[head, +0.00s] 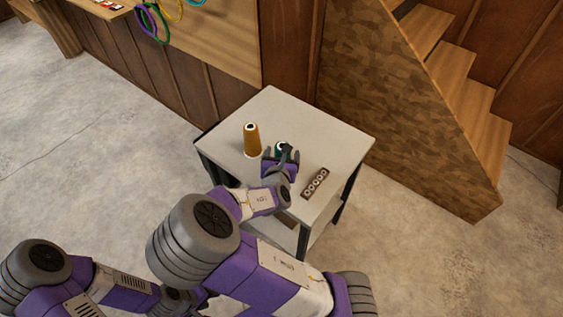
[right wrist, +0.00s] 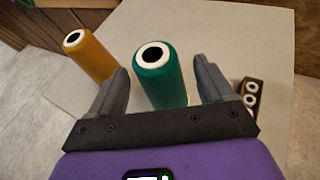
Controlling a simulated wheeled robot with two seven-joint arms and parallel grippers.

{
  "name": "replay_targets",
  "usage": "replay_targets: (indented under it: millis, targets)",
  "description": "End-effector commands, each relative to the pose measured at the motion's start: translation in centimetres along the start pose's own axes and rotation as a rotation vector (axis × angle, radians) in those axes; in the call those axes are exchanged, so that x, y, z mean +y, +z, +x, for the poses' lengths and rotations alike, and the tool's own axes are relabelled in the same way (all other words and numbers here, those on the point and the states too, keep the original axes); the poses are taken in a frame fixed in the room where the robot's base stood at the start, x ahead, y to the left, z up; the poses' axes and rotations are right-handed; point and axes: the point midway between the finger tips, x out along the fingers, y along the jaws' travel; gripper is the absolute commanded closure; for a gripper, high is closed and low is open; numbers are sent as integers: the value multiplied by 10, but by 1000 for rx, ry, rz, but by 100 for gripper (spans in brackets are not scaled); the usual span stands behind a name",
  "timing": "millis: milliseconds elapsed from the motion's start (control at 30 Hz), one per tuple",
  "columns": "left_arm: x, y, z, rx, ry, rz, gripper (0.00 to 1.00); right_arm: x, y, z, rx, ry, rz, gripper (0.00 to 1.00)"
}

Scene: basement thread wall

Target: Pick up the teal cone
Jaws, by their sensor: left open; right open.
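The teal cone (right wrist: 160,80), with a white top ring and dark hole, stands upright on the small table. In the head view only its top (head: 281,146) shows behind my right gripper (head: 281,155). My right gripper is open, with one finger on each side of the cone; in its wrist view a gap shows at the right finger, while contact at the left is unclear. My left arm is folded low at the lower left of the head view, away from the table; its gripper (head: 180,298) is partly hidden among my arm links.
An orange-brown cone (head: 252,139) stands left of the teal one on the pale tabletop (head: 320,130). The table's back is clear. Wooden stairs (head: 450,80) rise at the right.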

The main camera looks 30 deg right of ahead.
Motion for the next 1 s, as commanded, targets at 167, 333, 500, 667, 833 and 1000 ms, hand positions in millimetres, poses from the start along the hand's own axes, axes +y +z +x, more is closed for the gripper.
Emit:
replay_targets:
  millis: [167, 333, 500, 667, 833, 1000]
  targets:
    - [-7, -1, 19, 0, 0, 0, 57, 0, -9, 27, 0, -1, 6, 19]
    - [-9, -1, 25, 0, 0, 0, 57, 0, -7, 44, 2, 0, 3, 19]
    - [-9, -1, 24, 0, 0, 0, 57, 1, -5, 45, 2, 1, 1, 19]
    - [-9, -1, 24, 0, 0, 0, 57, 1, -5, 45, 2, 1, 1, 30]
    - [-9, -1, 24, 0, 0, 0, 57, 1, -6, 45, 2, 1, 1, 56]
    - [-9, -1, 24, 0, 0, 0, 57, 1, -5, 45, 1, 1, 1, 80]
